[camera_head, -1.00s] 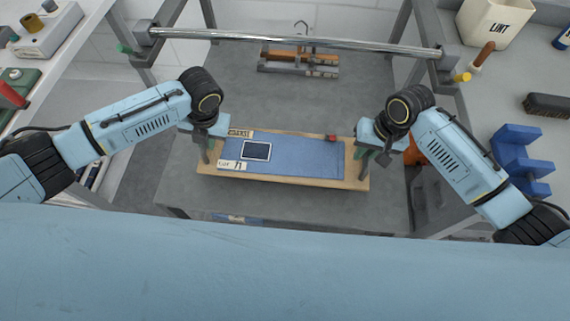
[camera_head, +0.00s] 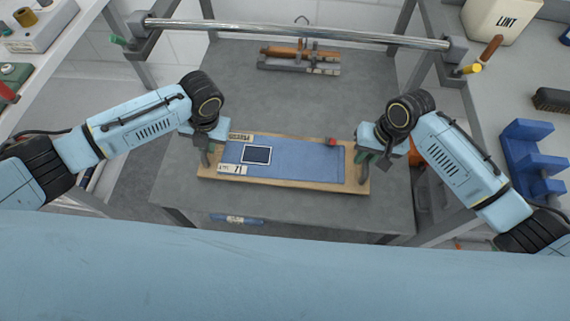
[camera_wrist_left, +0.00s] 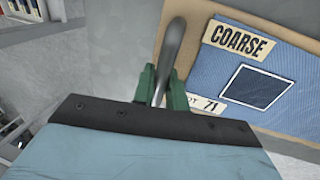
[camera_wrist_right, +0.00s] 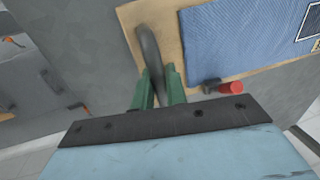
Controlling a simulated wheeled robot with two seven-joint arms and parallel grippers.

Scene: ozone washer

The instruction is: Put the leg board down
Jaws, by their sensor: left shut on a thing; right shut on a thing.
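The leg board is a wooden board with blue denim cloth on it (camera_head: 310,162), in the middle of the head view over the grey table. It carries a "COARSE" label, a "71" label and a dark square with a white edge. My left gripper (camera_head: 207,155) is shut on the dark curved handle at the board's left end; the handle also shows in the left wrist view (camera_wrist_left: 172,50). My right gripper (camera_head: 364,160) is shut on the handle at the right end, which shows in the right wrist view (camera_wrist_right: 150,50). I cannot tell whether the board touches the table.
A metal rail (camera_head: 300,34) crosses the far side of the grey table (camera_head: 290,95). A wooden and metal tool (camera_head: 300,58) lies at the back. A blue rolled item (camera_head: 237,219) is near the front. A blue stand (camera_head: 530,160) and a LINT bin (camera_head: 498,25) are at the right.

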